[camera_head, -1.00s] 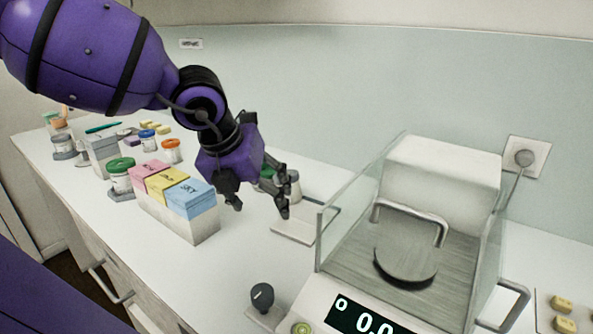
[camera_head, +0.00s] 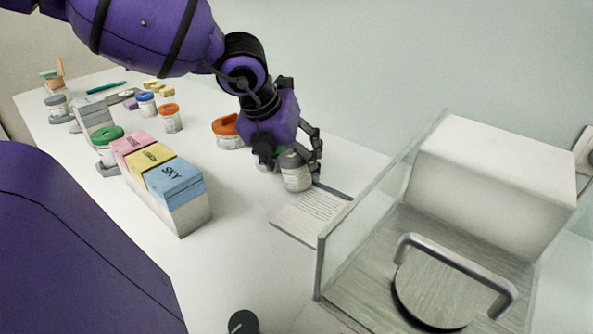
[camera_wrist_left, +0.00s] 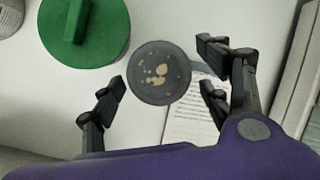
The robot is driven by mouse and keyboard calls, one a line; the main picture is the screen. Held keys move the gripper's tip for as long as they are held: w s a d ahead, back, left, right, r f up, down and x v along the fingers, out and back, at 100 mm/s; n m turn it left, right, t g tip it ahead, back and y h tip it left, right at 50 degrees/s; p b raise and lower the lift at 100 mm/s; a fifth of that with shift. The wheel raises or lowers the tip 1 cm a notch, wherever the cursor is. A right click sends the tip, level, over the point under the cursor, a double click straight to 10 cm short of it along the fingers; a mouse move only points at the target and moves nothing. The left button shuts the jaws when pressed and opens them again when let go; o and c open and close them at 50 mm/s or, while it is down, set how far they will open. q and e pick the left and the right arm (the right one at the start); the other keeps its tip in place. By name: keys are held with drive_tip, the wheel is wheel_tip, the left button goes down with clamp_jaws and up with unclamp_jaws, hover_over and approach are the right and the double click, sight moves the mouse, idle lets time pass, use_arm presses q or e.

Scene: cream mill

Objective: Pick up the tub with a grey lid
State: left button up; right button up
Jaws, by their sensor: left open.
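A small pale tub with a grey lid (camera_head: 296,172) stands upright on the white counter beside a paper sheet. In the left wrist view its round grey lid (camera_wrist_left: 159,72) is seen from above, with cream-coloured blotches. My left gripper (camera_head: 290,166) is open around the tub's upper part in the head view, partly hiding it. In the left wrist view its fingers (camera_wrist_left: 161,80) stand on either side of the lid with visible gaps. I cannot tell exactly how low they are. My right gripper is not in view.
An orange-lidded tub (camera_head: 229,133) stands behind the gripper. The written sheet (camera_head: 306,214) and glass-sided scale (camera_head: 460,255) are to the right. Coloured boxes (camera_head: 165,182) and several tubs stand left.

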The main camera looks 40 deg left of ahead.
sight(296, 168)
use_arm(q)
drive_tip(key=x, duration=0.2)
drive_tip(key=shift+w+f+b, duration=0.2)
drive_tip(key=shift+f+b, duration=0.1)
drive_tip(key=shift+f, duration=0.05)
drive_tip(key=shift+w+f, duration=0.15)
drive_tip(key=shift+c, duration=0.7)
drive_tip(key=c, duration=1.3)
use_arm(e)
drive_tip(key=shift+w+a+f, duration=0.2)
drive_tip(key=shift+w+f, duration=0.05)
use_arm(q)
drive_tip(key=shift+c, duration=0.3)
